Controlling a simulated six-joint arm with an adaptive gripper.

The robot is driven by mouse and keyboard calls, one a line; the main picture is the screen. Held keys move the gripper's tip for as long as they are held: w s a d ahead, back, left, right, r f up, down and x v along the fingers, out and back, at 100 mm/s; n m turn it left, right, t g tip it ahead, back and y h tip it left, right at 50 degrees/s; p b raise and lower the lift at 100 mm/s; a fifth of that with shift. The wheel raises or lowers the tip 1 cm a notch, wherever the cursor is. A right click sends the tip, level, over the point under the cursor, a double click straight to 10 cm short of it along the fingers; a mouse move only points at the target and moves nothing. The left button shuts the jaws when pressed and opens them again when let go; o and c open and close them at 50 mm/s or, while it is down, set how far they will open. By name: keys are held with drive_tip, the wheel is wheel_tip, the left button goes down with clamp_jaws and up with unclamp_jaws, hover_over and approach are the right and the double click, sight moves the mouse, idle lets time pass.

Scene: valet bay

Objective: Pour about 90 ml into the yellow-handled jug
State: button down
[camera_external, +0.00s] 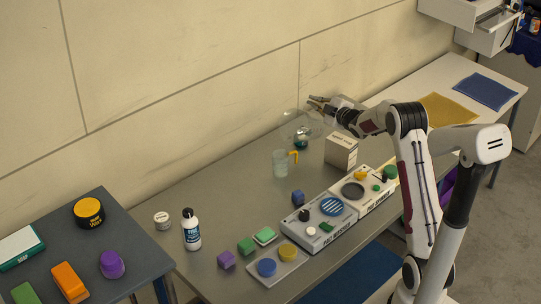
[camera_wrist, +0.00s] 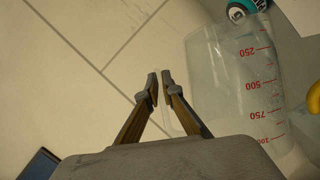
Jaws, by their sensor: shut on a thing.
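The yellow-handled jug (camera_external: 280,165) is pale and see-through and stands upright on the grey table; its handle points right. Part of a yellow thing, probably its handle, shows at the right edge of the wrist view (camera_wrist: 314,98). My gripper (camera_external: 318,103) is up behind the jug, near the wall. In the wrist view its fingers (camera_wrist: 160,88) are nearly together at the edge of a clear vessel (camera_wrist: 225,75) with red marks from 250 to 1000. That vessel (camera_external: 290,123) is faint in the external view, above the table. Its contents and exact tilt are unclear.
A teal, round labelled thing (camera_external: 300,142) is close below the clear vessel. A white box (camera_external: 341,150) stands right of the jug. Panels with knobs (camera_external: 322,222), small blocks and a white bottle (camera_external: 192,232) are nearer the front. The table left of the jug is clear.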

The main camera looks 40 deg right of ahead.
drive_tip(key=shift+w+d+f+m, duration=0.1)
drive_tip(key=shift+d+f+m, duration=0.25)
drive_tip(key=shift+f, duration=0.25)
drive_tip(key=shift+d+f+m+p, duration=0.25)
drive_tip(key=shift+m+p, duration=0.1)
drive_tip(key=shift+p, duration=0.1)
idle(0.9)
drive_tip(key=shift+d+f+m+g+y, duration=0.25)
drive_tip(key=shift+f+m+g+y, duration=0.05)
drive_tip(key=shift+f+m, duration=0.1)
drive_tip(key=shift+w+d+p, duration=0.1)
drive_tip(key=shift+p, duration=0.25)
drive_tip(key=shift+d+f+m+y+p, duration=0.1)
drive_tip(key=shift+d+m+y+p, duration=0.25)
drive_tip(key=shift+m, duration=0.15)
drive_tip(key=shift+g, duration=0.3)
drive_tip(key=shift+w+d+f+m+y+p, duration=0.2)
drive_tip(key=shift+d+f+m+p, duration=0.1)
drive_tip(key=shift+d+f+m, duration=0.15)
drive_tip(key=shift+w+d+f+m+y+p, duration=0.1)
drive_tip(key=shift+d+f+m+y+p, duration=0.05)
drive_tip(key=shift+d+f+m+p, duration=0.25)
drive_tip(key=shift+d+m+y+p, duration=0.3)
drive_tip(key=shift+d+m+y, duration=0.1)
drive_tip(key=shift+d+m, duration=0.1)
